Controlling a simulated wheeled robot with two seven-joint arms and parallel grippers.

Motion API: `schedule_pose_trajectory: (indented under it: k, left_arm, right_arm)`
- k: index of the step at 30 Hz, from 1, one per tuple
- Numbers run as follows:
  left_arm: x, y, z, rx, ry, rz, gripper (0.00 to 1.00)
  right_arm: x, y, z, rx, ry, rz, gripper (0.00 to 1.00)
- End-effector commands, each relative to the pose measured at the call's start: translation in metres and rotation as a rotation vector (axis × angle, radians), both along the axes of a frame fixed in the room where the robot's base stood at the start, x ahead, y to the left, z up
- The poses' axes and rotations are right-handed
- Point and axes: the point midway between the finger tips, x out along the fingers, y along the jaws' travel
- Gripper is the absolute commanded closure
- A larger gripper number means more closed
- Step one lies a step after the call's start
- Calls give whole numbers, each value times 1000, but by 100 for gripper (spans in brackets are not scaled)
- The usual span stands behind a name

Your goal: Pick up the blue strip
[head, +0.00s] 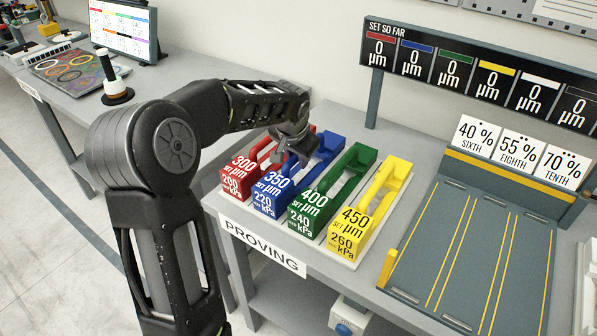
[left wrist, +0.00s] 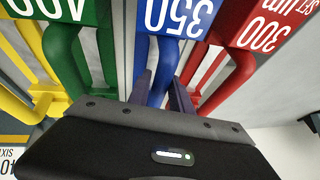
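The blue strip (head: 275,189), marked 350, sits in the white tray between the red and green strips. It also shows in the left wrist view (left wrist: 172,22), with its handle running down toward my gripper. My left gripper (head: 292,157) is over the far part of the blue strip, pointing down. In the left wrist view its two dark fingers (left wrist: 163,88) stand either side of the blue handle. I cannot tell whether they press on it. The finger ends are partly hidden. My right gripper is not in view.
The red (head: 238,178), green (head: 312,207) and yellow (head: 350,232) strips stand close beside the blue one. A grey fixture with yellow lines (head: 478,250) is at the right. The score board (head: 480,66) stands behind. A second bench (head: 75,85) is at the left.

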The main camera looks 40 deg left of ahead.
Motion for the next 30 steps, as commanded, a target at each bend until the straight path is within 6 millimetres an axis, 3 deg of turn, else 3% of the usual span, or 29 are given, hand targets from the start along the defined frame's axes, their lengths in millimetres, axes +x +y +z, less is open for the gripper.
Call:
schedule_pose_trajectory:
  k: [9, 30]
  left_arm:
    - [0, 0, 0, 0, 0, 0, 100]
    - [0, 0, 0, 0, 0, 0, 100]
  right_arm:
    - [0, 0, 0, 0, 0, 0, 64]
    - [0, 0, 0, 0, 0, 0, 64]
